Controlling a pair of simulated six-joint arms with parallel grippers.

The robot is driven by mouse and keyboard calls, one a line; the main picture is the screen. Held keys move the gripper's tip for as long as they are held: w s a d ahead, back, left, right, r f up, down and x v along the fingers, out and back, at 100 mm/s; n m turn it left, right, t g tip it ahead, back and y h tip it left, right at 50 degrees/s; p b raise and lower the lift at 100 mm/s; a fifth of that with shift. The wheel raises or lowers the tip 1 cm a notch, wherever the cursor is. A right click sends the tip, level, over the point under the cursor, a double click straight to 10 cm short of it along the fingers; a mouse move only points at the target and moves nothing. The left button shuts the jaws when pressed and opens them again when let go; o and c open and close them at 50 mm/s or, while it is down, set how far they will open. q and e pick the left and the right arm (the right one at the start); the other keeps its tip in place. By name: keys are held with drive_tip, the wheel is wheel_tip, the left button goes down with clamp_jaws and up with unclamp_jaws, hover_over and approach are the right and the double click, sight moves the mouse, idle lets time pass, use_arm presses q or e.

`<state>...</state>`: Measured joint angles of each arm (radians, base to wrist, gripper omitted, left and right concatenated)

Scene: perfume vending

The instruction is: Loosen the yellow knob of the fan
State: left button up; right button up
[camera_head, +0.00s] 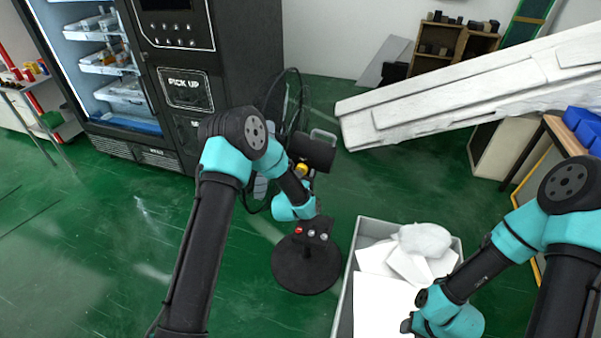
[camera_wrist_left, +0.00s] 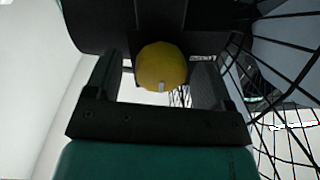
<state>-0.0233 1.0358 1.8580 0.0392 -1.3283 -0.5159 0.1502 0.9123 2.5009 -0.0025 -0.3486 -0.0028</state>
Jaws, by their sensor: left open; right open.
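The black fan (camera_head: 313,153) stands on a round black base (camera_head: 306,270) left of the grey bin. Its yellow knob (camera_head: 302,169) shows small below the motor housing, partly hidden by my left arm. In the left wrist view the yellow knob (camera_wrist_left: 160,67) sits between the two fingers of my left gripper (camera_wrist_left: 157,80). The gripper is open, with a visible gap on both sides of the knob. In the head view my left gripper is mostly hidden by its own wrist. My right gripper (camera_head: 407,325) is low over the bin, partly visible, and open.
The fan's wire cage (camera_wrist_left: 275,100) is close to the right finger. A grey bin (camera_head: 345,290) holding white pieces stands right of the fan base. A black vending machine (camera_head: 185,90) is behind left. A large white panel (camera_head: 470,95) spans the upper right. Green floor is free at left.

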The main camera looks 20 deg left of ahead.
use_arm(q)
drive_tip(key=c, duration=0.9)
drive_tip(key=shift+n, duration=0.4)
drive_tip(key=n, duration=0.8)
drive_tip(key=n+h, duration=0.1)
drive_tip(key=n, duration=0.7)
drive_tip(key=shift+a+g, duration=0.15)
drive_tip(key=shift+g, duration=0.15)
drive_tip(key=shift+n, duration=0.4)
